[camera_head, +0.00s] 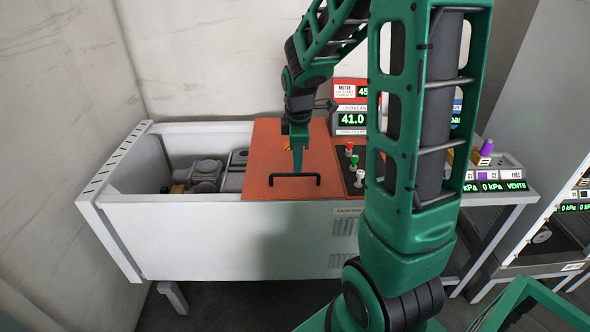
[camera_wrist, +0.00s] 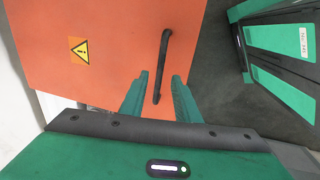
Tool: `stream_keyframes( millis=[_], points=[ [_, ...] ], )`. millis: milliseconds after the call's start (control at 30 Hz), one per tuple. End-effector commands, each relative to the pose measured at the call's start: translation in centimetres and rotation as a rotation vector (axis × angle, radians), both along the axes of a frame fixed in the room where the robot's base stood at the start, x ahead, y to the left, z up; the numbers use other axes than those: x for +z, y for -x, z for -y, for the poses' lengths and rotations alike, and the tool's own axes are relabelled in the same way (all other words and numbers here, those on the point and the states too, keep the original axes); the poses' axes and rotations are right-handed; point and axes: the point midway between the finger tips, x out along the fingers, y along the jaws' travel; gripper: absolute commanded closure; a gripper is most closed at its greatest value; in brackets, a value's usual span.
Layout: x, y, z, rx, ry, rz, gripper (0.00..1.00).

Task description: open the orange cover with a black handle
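The orange cover (camera_head: 262,150) lies over the middle-right top of a white cabinet. Its black bar handle (camera_head: 294,175) is near the front edge. In the wrist view the cover (camera_wrist: 110,30) fills the upper left, and the handle (camera_wrist: 164,52) runs up from between my fingers. My gripper (camera_head: 297,165) points down at the handle. In the wrist view my gripper (camera_wrist: 160,75) has its green fingers apart, one on either side of the handle's line. I cannot tell whether the fingers touch the handle or are just above it.
The white cabinet (camera_head: 230,240) is open to the left of the cover, with grey machinery (camera_head: 205,172) inside. A black panel with coloured knobs (camera_head: 351,150) and a display box (camera_head: 350,92) are right of the cover. A wall stands behind.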

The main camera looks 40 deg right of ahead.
Motion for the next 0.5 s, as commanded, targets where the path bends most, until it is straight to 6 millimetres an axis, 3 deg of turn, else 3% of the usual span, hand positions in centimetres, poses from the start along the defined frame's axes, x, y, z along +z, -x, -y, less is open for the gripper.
stream_keyframes(
  millis=[200,500],
  points=[
    [-3.3,-0.5,0.4,-0.001,-0.001,-0.003,0.71],
    [-4.8,-0.8,0.6,-0.002,0.000,0.001,0.71]
  ],
)
